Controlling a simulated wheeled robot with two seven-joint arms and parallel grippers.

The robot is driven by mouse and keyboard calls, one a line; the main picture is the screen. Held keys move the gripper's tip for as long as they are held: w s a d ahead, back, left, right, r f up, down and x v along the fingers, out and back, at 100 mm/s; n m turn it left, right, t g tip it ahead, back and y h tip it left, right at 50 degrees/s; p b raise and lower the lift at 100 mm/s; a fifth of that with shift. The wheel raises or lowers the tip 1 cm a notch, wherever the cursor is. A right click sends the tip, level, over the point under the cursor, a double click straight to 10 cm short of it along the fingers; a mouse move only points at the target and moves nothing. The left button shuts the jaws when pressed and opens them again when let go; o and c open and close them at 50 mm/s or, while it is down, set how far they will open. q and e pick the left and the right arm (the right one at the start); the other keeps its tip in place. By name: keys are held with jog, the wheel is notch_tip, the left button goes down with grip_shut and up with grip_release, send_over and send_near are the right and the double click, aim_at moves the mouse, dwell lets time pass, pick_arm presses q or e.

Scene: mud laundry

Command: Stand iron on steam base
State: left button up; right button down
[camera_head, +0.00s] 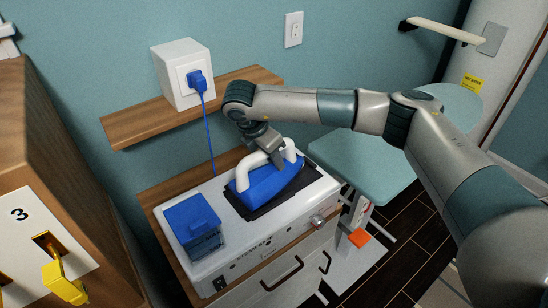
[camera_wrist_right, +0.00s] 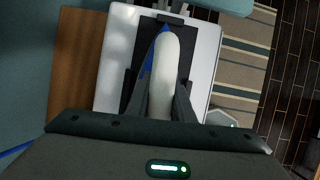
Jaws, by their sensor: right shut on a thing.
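The blue iron (camera_head: 272,183) with a white handle (camera_head: 247,173) is on or just above the dark pad (camera_head: 247,210) of the white steam base (camera_head: 262,228). My right gripper (camera_head: 276,158) reaches down from above and is shut on the iron's handle. In the right wrist view the white handle (camera_wrist_right: 163,75) lies between my two dark fingers, with a bit of blue iron body showing beside it. I cannot tell whether the iron touches the pad. My left gripper is in neither view.
A blue water tank (camera_head: 193,226) sits on the left of the base. A blue plug (camera_head: 197,82) with a cord is in the wall outlet box on a wooden shelf (camera_head: 130,125). A teal ironing board (camera_head: 370,168) stands to the right.

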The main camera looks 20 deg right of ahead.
jog(key=shift+f, duration=0.1)
dwell(0.4)
jog(key=c, duration=1.5)
grip_release()
jog(key=shift+o, duration=0.2)
jog(key=shift+s+f, duration=0.15)
jog(key=shift+f, duration=0.05)
jog(key=shift+a+r+b, duration=0.25)
jog(key=shift+r+b, duration=0.2)
jog(key=shift+r, duration=0.05)
jog(key=b+v, duration=0.4)
jog(key=v, duration=1.1)
jog(key=shift+a+r, duration=0.15)
jog(key=shift+r, duration=0.15)
jog(key=shift+s+a+r+b, duration=0.15)
jog(key=shift+r+b, duration=0.15)
jog(key=shift+r, duration=0.2)
